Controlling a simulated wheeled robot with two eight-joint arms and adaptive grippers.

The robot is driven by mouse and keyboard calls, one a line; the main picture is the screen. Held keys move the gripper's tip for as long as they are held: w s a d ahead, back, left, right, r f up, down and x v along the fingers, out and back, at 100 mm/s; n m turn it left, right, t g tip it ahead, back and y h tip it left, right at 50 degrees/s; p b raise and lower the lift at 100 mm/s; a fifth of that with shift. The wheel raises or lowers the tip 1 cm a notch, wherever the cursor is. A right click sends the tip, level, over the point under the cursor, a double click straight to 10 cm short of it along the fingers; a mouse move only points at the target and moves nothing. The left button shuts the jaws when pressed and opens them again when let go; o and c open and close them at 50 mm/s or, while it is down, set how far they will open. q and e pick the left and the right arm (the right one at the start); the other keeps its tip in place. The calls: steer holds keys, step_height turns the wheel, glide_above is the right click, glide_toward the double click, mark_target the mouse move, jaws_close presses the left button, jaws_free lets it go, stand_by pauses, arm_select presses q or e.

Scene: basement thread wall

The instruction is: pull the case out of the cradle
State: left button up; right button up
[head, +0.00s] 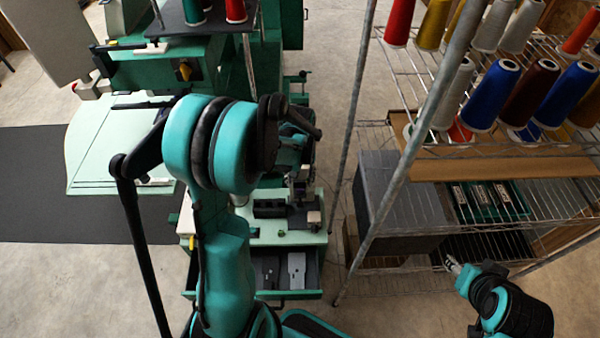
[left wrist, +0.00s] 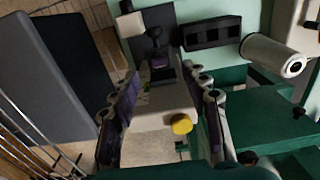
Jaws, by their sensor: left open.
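My left gripper (head: 302,185) points down over the green cart top. Its two fingers show open in the left wrist view (left wrist: 163,76). A small dark piece with a knob-like top and a purplish face (left wrist: 160,61), which looks like the case in its cradle, stands just past and between the fingertips. I cannot separate case from cradle or tell whether a finger touches it. A dark base plate (left wrist: 158,16) lies behind it. In the head view my left wrist and gripper partly cover this spot. My right gripper (head: 453,264) is low at the right, its fingers too small to read.
Beside the piece are a black block with square sockets (left wrist: 212,33), a white spool (left wrist: 273,56) and a yellow knob (left wrist: 182,125). An open drawer (head: 287,294) juts out below. A wire rack (head: 540,150) with thread cones and a grey box (head: 395,200) stands right.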

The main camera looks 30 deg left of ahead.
mark_target(300, 186)
arm_select(q)
steer(key=shift+f+b, duration=0.35)
steer(key=shift+f, duration=1.85)
jaws_close()
